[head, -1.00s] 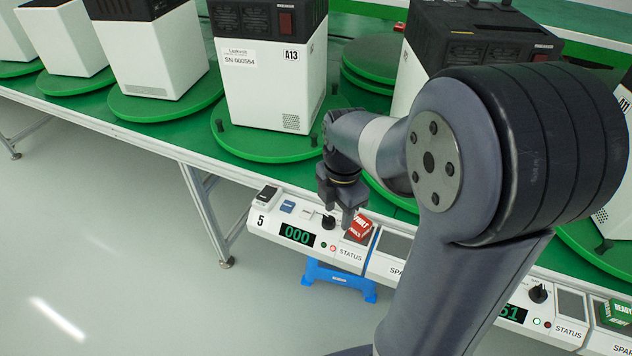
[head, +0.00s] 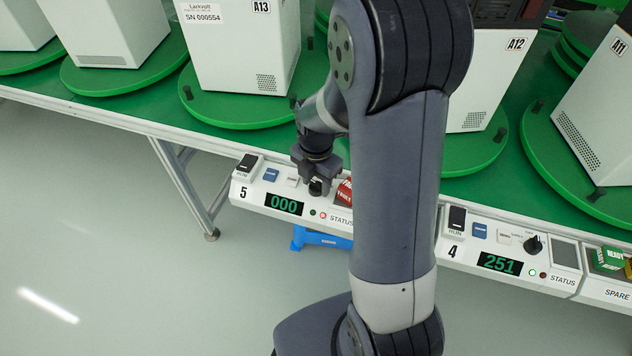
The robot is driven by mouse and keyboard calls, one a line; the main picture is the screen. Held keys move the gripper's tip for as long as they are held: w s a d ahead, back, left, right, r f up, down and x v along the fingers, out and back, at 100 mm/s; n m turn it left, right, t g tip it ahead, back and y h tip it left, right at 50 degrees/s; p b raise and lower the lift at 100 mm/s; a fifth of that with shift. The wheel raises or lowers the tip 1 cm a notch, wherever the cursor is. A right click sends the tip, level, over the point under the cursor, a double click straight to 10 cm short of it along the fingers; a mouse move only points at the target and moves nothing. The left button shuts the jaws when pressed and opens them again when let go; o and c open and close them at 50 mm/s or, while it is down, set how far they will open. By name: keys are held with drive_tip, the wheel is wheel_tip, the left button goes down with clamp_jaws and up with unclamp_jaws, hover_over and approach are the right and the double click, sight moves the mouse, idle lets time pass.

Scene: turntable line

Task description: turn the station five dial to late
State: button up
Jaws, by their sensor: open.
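The station five panel (head: 250,197) is a white strip on the table's front edge, marked 5. Its black dial (head: 316,188) shows at the fingertips of my gripper (head: 317,178). My gripper is open and points down, its fingers over or around the dial; I cannot tell whether they touch it. The dial's pointer and any setting marks are hidden or too small to read. The green display (head: 284,205) reads 000. A red light (head: 323,215) is lit beside a dark green one.
A red fault block (head: 345,191) sits close right of the gripper, partly behind my arm. The station four panel (head: 455,257) reads 251. White units stand on green turntables (head: 240,112) behind the panels. A blue stool (head: 318,238) is under the table.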

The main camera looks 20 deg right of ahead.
drive_tip(key=shift+f, duration=0.25)
drive_tip(key=c, duration=0.7)
